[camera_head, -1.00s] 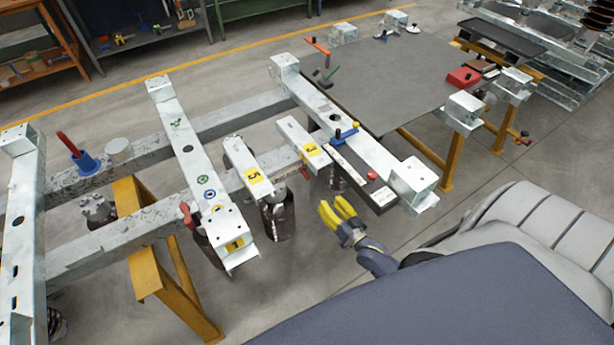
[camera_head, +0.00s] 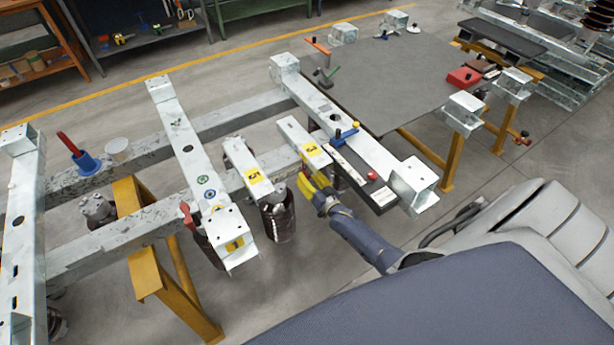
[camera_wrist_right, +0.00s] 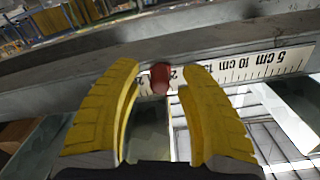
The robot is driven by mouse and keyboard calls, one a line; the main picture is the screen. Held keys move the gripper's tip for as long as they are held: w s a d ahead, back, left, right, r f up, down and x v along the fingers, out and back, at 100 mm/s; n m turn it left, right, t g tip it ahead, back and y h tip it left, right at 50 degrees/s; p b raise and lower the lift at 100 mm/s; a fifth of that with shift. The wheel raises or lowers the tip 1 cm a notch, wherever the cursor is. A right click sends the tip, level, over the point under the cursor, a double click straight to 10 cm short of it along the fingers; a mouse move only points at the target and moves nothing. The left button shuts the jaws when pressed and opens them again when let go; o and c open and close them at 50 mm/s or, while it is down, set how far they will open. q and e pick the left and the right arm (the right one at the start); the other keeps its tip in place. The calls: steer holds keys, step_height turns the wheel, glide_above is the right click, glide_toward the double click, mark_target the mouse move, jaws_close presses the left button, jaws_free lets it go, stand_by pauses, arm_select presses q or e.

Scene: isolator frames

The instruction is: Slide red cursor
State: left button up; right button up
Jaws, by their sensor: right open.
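The red cursor (camera_wrist_right: 160,78) is a small rounded red knob at a white ruler strip (camera_wrist_right: 262,66) with centimetre marks in the right wrist view. My right gripper (camera_wrist_right: 158,85) has two yellow fingers, open, one on each side of the cursor with gaps between. In the head view the right gripper (camera_head: 311,186) is low beside the near end of the short beam marked 3 (camera_head: 312,152). The fingers hide much of what lies behind them there. A red knob (camera_head: 371,176) also shows on the dark box; I cannot tell if it is the cursor. My left gripper is out of view.
The dark box (camera_head: 380,197) runs beside the long metal beam (camera_head: 375,150), right of my gripper. A short beam marked 5 (camera_head: 240,155) and a longer beam (camera_head: 180,130) stand to the left. A grey table (camera_head: 390,80) is behind. Open floor lies below the frame.

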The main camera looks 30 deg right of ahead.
steer(key=shift+w, duration=0.35)
steer(key=shift+o, duration=0.2)
jaws_close()
steer(key=shift+a, duration=0.1)
